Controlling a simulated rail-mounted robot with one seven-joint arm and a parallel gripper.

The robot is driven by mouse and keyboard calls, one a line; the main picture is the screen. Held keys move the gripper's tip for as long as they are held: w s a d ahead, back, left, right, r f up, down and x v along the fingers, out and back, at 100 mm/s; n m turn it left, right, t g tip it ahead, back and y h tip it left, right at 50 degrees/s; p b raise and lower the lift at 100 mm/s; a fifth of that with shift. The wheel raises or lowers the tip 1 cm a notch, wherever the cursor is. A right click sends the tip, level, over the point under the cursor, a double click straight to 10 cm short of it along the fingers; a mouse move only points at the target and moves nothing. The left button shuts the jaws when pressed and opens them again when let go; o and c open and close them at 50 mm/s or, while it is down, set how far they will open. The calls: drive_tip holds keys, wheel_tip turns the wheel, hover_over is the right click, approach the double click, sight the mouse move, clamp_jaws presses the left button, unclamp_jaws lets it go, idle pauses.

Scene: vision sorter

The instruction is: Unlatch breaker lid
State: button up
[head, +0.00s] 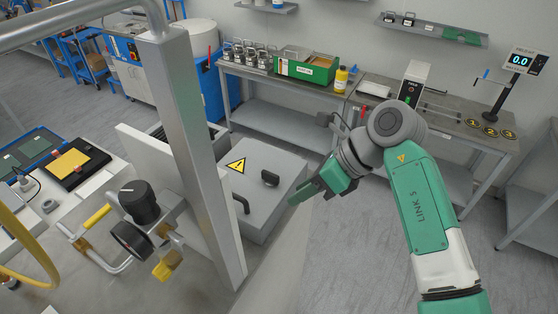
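A grey box-like unit with a flat lid (275,165) stands at the middle of the head view; I take this to be the breaker lid. It lies flat and carries a yellow warning triangle (236,165). A dark knob or latch (270,178) sits near its right front part, and a dark curved handle (241,204) is at its front left. The finger gap is too small to judge.
A metal post (195,150) and pale panel stand left of the lid. A valve with a black knob (138,202) and yellow-handled pipes is at the lower left. A workbench (390,105) with a green box (306,68) runs behind. The floor at the lower right is mostly clear.

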sight(271, 174)
drive_tip(key=w+a+r+t+h, duration=0.2)
drive_tip(key=w+a+r+h, duration=0.2)
drive_tip(key=w+r, duration=0.15)
drive_tip(key=p+x, duration=0.1)
drive_tip(key=x, duration=0.1)
drive_tip(key=p+x, duration=0.1)
drive_tip(key=x, duration=0.4)
drive_tip(key=shift+d+f+p, duration=0.15)
drive_tip(key=shift+f+p, duration=0.25)
drive_tip(key=shift+f, duration=0.1)
clamp_jaws()
